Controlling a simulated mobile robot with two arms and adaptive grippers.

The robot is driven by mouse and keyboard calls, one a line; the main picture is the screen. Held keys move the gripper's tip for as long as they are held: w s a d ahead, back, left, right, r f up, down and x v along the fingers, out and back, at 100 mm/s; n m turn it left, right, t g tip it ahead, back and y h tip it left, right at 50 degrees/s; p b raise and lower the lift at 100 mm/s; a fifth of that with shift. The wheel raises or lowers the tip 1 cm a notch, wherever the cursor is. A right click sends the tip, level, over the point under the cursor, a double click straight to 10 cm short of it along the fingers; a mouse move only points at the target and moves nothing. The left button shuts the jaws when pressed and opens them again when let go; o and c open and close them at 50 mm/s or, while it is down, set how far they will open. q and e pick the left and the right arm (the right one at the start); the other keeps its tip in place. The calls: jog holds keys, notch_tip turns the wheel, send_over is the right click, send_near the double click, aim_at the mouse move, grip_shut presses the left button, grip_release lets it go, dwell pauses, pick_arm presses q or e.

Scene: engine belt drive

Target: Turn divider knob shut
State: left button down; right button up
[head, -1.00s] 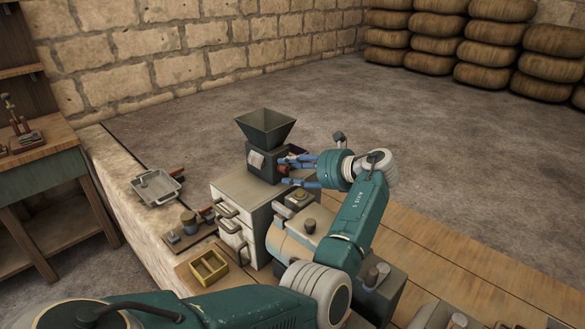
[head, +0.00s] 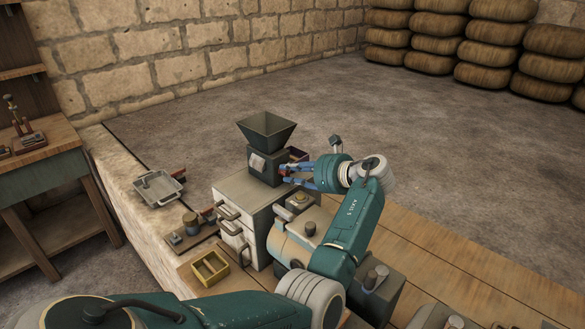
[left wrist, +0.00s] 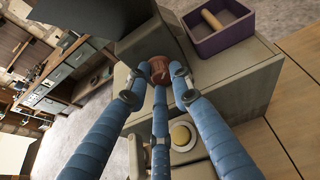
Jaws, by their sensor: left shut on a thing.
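The divider knob (left wrist: 158,69) is a small red-brown knob on the side of the dark machine with a square hopper (head: 267,133). The machine stands on top of a pale cabinet (head: 238,190). My left gripper (left wrist: 160,82) has blue fingers and is shut on the knob, with fingertips around it in the left wrist view. In the head view my left gripper (head: 287,174) reaches in from the right side of the machine, and its fingers mostly hide the knob. The knob's exact turn angle cannot be told. My right gripper is not in view.
A purple tray (left wrist: 222,42) with a wooden cylinder sits close beside the knob. A round pale-yellow cap (left wrist: 182,134) is below the fingers. A yellow box (head: 209,268) and a grey pan (head: 158,188) lie left of the cabinet.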

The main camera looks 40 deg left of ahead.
pick_arm(q)
jog(key=n+t+p, duration=0.1)
jog(key=p, duration=0.1)
jog(key=shift+s+n+p, duration=0.15)
jog(key=shift+n+p, duration=0.15)
jog(key=shift+n, duration=0.1)
jog(key=shift+s+f+n+t+p, duration=0.15)
jog(key=shift+n+t+p, duration=0.45)
jog(key=shift+n, duration=0.3)
jog(key=shift+f+n+t, duration=0.1)
jog(key=shift+n+t, duration=0.3)
jog(key=shift+n, duration=0.1)
jog(key=shift+d+n+t, duration=0.1)
jog(key=shift+n+t, duration=0.5)
jog(key=shift+n, duration=0.2)
jog(key=c, duration=1.6)
grip_release()
jog(key=shift+o, duration=0.2)
jog(key=shift+d, duration=0.1)
